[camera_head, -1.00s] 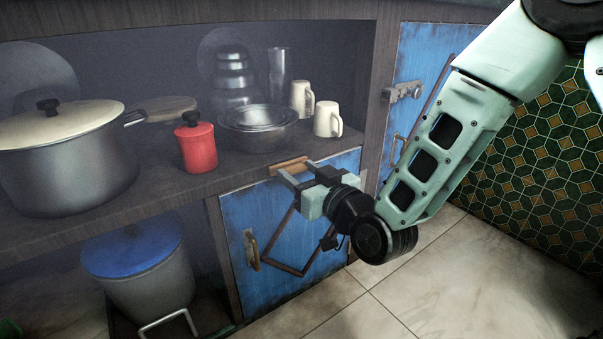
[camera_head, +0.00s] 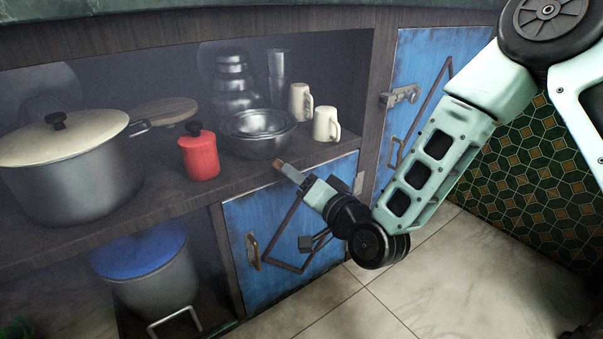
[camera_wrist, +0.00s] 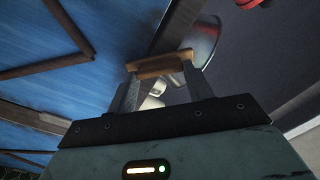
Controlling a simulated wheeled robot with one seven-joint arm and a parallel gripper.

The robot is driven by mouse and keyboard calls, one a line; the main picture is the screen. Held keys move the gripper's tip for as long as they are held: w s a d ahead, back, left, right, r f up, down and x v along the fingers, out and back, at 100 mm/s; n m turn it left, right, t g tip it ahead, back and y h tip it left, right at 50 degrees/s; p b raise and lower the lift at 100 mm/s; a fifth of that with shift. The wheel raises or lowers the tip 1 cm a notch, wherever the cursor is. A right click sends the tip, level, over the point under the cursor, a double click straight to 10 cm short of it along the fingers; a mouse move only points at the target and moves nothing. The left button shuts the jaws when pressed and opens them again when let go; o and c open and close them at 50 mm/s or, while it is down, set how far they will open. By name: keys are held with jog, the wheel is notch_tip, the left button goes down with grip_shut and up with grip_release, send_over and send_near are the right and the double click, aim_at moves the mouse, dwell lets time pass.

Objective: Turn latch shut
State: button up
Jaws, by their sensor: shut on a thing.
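The latch, a small wooden block (camera_head: 279,163), is at the top edge of the lower blue door (camera_head: 310,215), by the shelf edge. In the head view only a small brown part of it shows beyond my fingers. My gripper (camera_head: 285,168) is shut on it. In the wrist view the latch (camera_wrist: 160,65) lies across the fingertips of my gripper (camera_wrist: 161,78), with a finger at each end. The latch's pivot is hidden.
Above on the shelf stand steel bowls (camera_head: 258,130), cream mugs (camera_head: 326,124), a red canister (camera_head: 199,155) and a large pot (camera_head: 75,170). A second blue door (camera_head: 420,75) with a metal bolt (camera_head: 400,95) is to the right. The tiled floor (camera_head: 400,290) is clear.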

jog(key=shift+f+m+p, duration=0.15)
jog(key=shift+m+p, duration=2.15)
jog(key=shift+m, duration=1.8)
jog(key=o, duration=1)
jog(key=shift+p+v, duration=4.5)
jog(key=shift+v, duration=4.3)
jog(key=shift+w, duration=0.1)
